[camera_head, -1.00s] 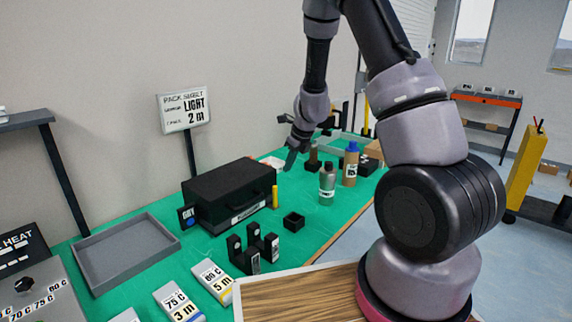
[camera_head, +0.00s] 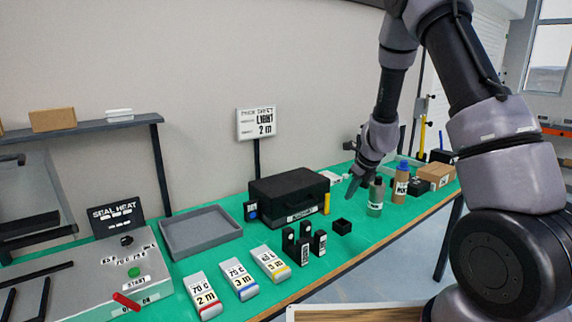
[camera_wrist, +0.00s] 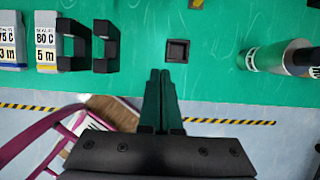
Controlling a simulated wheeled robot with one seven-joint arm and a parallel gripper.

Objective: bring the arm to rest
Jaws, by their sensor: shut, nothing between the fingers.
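My gripper (camera_wrist: 162,78) is shut and empty in the wrist view, its two fingers side by side over the front edge of the green table. In the head view my gripper (camera_head: 354,194) hangs from my raised arm above the green table (camera_head: 230,268), near a grey-green bottle (camera_head: 376,198). A small black open box (camera_wrist: 177,51) lies just ahead of the fingertips in the wrist view. The bottle (camera_wrist: 272,57) lies to the right of it there. The fingers appear clear of both.
A black case (camera_head: 290,196), an empty grey tray (camera_head: 200,233), black holders (camera_head: 304,245), labelled blocks (camera_head: 238,279) and a sealing machine (camera_head: 105,275) stand on the table. A brown bottle (camera_head: 400,184) and cardboard box (camera_head: 437,175) are at the right. A shelf (camera_head: 80,128) is at left.

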